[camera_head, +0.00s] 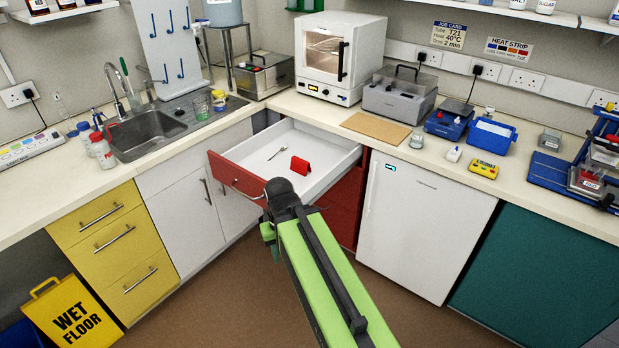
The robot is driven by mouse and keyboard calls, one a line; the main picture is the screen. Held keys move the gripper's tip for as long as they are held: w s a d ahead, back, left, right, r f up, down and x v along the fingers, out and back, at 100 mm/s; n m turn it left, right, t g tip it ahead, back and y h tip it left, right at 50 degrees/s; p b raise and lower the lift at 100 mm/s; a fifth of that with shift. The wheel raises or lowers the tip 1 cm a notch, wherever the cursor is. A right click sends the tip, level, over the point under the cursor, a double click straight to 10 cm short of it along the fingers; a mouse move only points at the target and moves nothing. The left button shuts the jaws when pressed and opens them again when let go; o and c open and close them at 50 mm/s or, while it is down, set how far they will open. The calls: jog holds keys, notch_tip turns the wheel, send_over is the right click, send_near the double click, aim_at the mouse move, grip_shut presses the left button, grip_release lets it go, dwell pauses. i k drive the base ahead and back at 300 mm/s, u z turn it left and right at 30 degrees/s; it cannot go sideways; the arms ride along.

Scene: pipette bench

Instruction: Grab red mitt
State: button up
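A small red folded item (300,166), seemingly the red mitt, lies in the open white-lined drawer (329,183), right of its middle. My green arm reaches up from the bottom of the picture. Its dark end, with my gripper (279,190), shows at the drawer's front edge, just below and left of the red item in the picture. The gripper appears apart from the red item. The fingers are too small and hidden by the arm to show whether they are open or shut.
A spoon-like metal tool (277,153) lies in the drawer left of the red item. The red drawer front (236,177) stands out from the cabinets. The counter (300,103) above holds an oven (338,58) and a brown board (376,128). A yellow wet floor sign (72,315) stands lower left.

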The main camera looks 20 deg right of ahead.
aim_at(298, 165)
jog(key=u, duration=0.6)
jog(key=i, duration=1.35)
jog(key=u, duration=0.05)
